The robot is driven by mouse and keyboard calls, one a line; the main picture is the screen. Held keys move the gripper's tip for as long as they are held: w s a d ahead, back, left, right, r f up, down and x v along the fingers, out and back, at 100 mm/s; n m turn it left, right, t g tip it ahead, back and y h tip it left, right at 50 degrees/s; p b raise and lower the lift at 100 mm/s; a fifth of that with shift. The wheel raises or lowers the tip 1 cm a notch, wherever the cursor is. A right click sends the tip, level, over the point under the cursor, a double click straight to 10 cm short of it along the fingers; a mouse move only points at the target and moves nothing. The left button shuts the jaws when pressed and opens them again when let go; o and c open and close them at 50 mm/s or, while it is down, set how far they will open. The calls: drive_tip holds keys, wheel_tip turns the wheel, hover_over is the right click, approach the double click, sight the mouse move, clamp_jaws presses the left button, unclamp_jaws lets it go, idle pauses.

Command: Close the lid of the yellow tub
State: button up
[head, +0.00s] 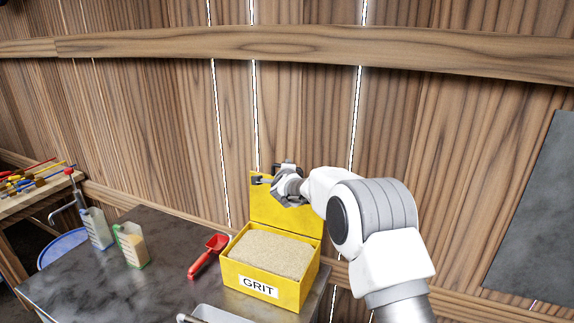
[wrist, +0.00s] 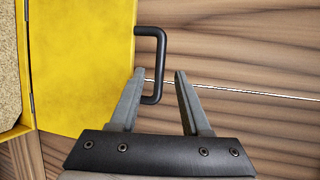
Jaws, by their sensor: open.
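The yellow tub (head: 262,287), labelled GRIT, stands on the dark table and is filled with sandy grit (head: 270,253). Its yellow lid (head: 285,214) stands up open at the tub's back edge. In the wrist view the lid (wrist: 82,65) fills the left side, with a black bar handle (wrist: 161,62) on its edge. My gripper (head: 268,181) is at the top of the raised lid. In the wrist view my gripper (wrist: 160,73) is open, with the lower part of the handle between or just beyond its fingers; contact cannot be told.
A red scoop (head: 208,256) lies left of the tub. Two clear containers (head: 133,245) (head: 97,229) stand further left on the dark table (head: 165,280). A wooden plank wall (head: 170,130) rises close behind the lid. A workbench with tools (head: 30,185) is at far left.

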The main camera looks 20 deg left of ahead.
drive_tip(key=shift+p+x, duration=1.1)
drive_tip(key=shift+x, duration=1.2)
drive_tip(key=shift+a, duration=0.1)
clamp_jaws()
